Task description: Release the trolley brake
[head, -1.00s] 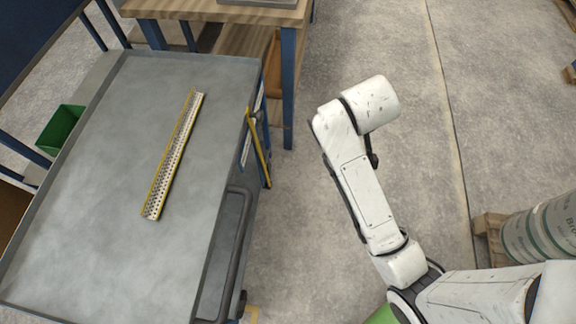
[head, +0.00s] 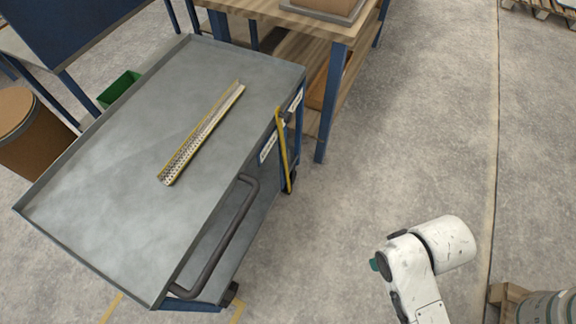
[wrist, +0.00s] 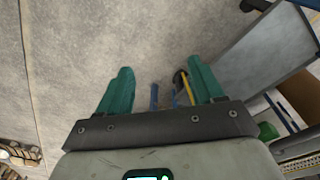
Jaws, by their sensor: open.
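The trolley (head: 110,190) is grey with a flat rimmed top and a dark push handle (head: 222,240) at its near right end. A yellow lever (head: 283,150), seemingly the brake, hangs down its right side. In the wrist view a thin yellow bar (wrist: 187,88) shows near a dark wheel, beyond the right finger; it may be the same lever. My gripper (wrist: 158,88) has two teal fingers spread wide with nothing held between them. In the head view only a teal bit of it shows by my white arm, well right of the trolley and apart from it.
A perforated yellow-edged strip (head: 202,133) lies on the trolley top. A wooden workbench (head: 345,22) with blue legs stands behind. A green bin (head: 119,88) and a brown drum (head: 28,130) are on the left. The floor between my arm and the trolley is clear.

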